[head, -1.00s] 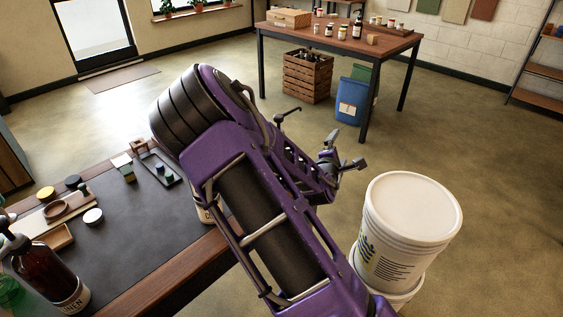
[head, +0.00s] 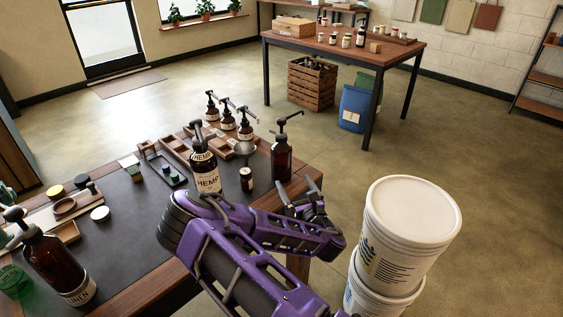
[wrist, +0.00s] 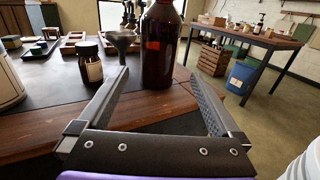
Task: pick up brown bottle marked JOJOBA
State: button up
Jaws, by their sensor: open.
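A tall brown pump bottle (head: 282,160) stands upright near the right end of the near workbench. No JOJOBA lettering is readable on it. In the wrist view the same brown bottle (wrist: 160,45) stands just beyond the open fingertips, roughly centred between them; its top is cut off. My gripper (wrist: 161,84) is open and empty, low over the bench's wooden edge. Another brown bottle (head: 204,172), labelled HEMP, stands to its left. Three smaller brown pump bottles (head: 228,118) stand behind, their labels too small to read.
A small brown jar (head: 246,179) and a grey funnel (head: 245,149) stand close left of the tall bottle. A LINEN bottle (head: 53,265) is at the near left. White stacked buckets (head: 410,235) stand on the floor at right.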

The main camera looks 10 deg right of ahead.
aim_at(286, 169)
jog(key=w, duration=0.4)
jog(key=w+a, duration=0.1)
jog(key=w, duration=0.1)
jog(key=shift+w+a+r, duration=0.1)
jog(key=shift+w+a, duration=0.1)
jog(key=shift+w, duration=0.7)
jog(key=shift+w+a+f, duration=0.1)
jog(key=shift+w+a, duration=0.1)
jog(key=shift+w, duration=0.7)
jog(key=shift+w+a+r, duration=0.1)
jog(key=shift+w+a, duration=0.1)
jog(key=shift+w, duration=0.7)
grip_shut()
